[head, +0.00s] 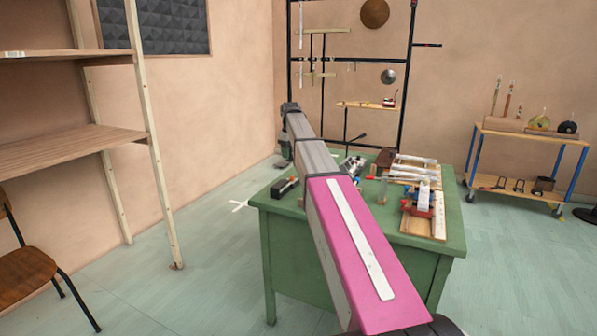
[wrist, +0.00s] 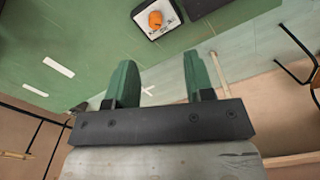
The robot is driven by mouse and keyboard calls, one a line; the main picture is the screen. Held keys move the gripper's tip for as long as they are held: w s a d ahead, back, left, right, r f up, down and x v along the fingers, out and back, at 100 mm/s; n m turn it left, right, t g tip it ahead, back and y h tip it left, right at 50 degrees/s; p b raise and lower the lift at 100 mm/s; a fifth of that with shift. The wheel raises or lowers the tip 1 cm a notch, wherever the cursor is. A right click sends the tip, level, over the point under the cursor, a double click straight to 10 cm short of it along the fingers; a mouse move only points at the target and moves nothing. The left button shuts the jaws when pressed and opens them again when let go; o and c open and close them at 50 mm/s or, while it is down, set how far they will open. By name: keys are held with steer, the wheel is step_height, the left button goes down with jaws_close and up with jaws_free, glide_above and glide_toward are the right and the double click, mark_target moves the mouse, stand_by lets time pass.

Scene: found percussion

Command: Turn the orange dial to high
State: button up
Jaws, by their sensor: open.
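The orange dial (wrist: 155,19) shows at the top of the wrist view, on a white face plate (wrist: 168,14) set in a dark box. Its pointer setting is too small to read. My gripper (wrist: 158,76) is open, with its two green fingers apart and nothing between them. The dial lies beyond the fingertips and is not touched. In the head view, my arm reaches over the green table (head: 262,203), and the dark wrist end (head: 290,108) is at its far tip. I cannot make out the dial for certain in the head view.
Wooden and metal instruments (head: 420,205) crowd the table's right half. A small dark box (head: 284,187) sits near its left edge. A black rack (head: 409,75) stands behind, a blue-legged trolley (head: 577,175) to the right, and wooden shelves (head: 70,150) to the left.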

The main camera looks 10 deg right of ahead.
mark_target(292, 178)
steer(key=f, duration=1)
steer(key=shift+w+d+f, duration=0.25)
steer(key=shift+w+f, duration=0.1)
steer(key=shift+f, duration=0.05)
steer(key=shift+c, duration=0.3)
jaws_close()
